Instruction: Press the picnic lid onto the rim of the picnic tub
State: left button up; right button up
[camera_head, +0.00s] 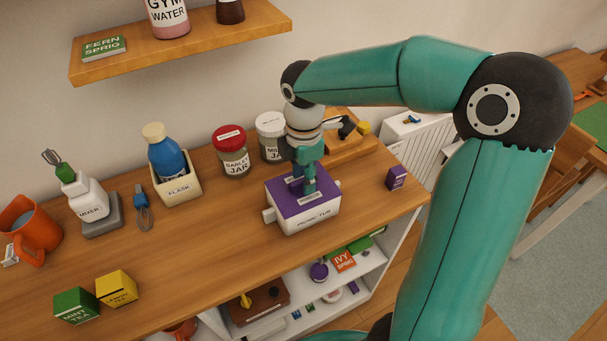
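The picnic tub (310,222) is a white box with side handles and a name label, standing on the wooden counter. The purple picnic lid (279,193) lies across its top and looks level. Whether its edge is fully seated on the rim cannot be made out. My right gripper (303,186) points down at the middle of the lid, its fingertips at or just over the lid's top. The fingers overlap in this view, so their gap and any hold on the lid are unclear. My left gripper is not in view.
Behind the tub stand the red-capped garlic jar (231,158) and a white-capped jar (268,146). A small purple box (397,178) is to the right. The flask holder (180,188) and mixer (92,208) are to the left. Counter in front of the tub is clear.

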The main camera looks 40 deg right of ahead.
notch_tip(320, 180, up, 5)
jog(key=p, duration=0.4)
jog(key=shift+r, duration=0.1)
dwell(0.4)
notch_tip(320, 180, up, 12)
dwell(0.6)
